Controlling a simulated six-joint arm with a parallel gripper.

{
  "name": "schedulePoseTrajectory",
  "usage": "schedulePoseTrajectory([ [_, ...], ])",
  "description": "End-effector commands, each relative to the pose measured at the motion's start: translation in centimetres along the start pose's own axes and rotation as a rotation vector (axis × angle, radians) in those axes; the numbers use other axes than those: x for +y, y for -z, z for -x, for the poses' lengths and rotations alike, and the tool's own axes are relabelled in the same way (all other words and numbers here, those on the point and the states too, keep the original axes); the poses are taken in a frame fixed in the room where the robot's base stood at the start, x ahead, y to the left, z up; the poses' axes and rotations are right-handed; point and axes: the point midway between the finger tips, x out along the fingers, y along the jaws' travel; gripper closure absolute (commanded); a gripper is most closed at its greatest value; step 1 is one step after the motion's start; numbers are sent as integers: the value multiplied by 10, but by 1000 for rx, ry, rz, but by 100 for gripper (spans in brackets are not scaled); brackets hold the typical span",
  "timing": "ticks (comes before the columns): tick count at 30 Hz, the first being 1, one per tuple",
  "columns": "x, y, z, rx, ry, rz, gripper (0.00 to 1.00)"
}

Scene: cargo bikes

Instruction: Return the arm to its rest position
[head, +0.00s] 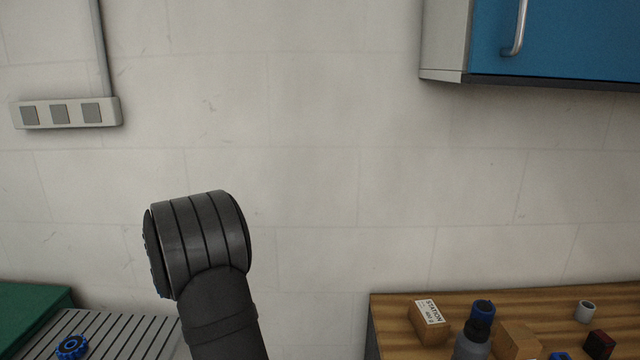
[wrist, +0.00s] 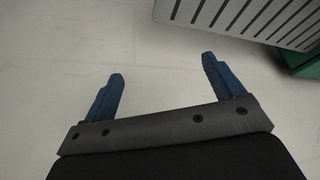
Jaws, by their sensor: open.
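My gripper (wrist: 162,76) shows in the wrist view with its two blue fingers spread wide and nothing between them. It hangs over bare pale floor or wall; I cannot tell which. A grey slotted surface (wrist: 225,14) lies beyond the right finger, apart from it. In the head view, a dark rounded link of my arm stands in front of the wall at left of centre. My gripper does not show in that view.
A wooden worktop (head: 390,312) at lower right holds a labelled box (head: 429,322), a bottle (head: 473,342) and small parts. A slotted grey surface (head: 125,333) at lower left carries a blue knobbed part (head: 72,347). A blue cabinet (head: 570,40) hangs at upper right.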

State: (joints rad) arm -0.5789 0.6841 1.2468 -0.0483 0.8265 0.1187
Motion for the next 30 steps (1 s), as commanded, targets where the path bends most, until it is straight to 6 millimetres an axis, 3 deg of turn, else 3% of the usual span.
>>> schedulePoseTrajectory([
  [17,115,-23,-10,-4,-73,-184,14],
  [30,197,-54,-12,-7,-126,-326,14],
])
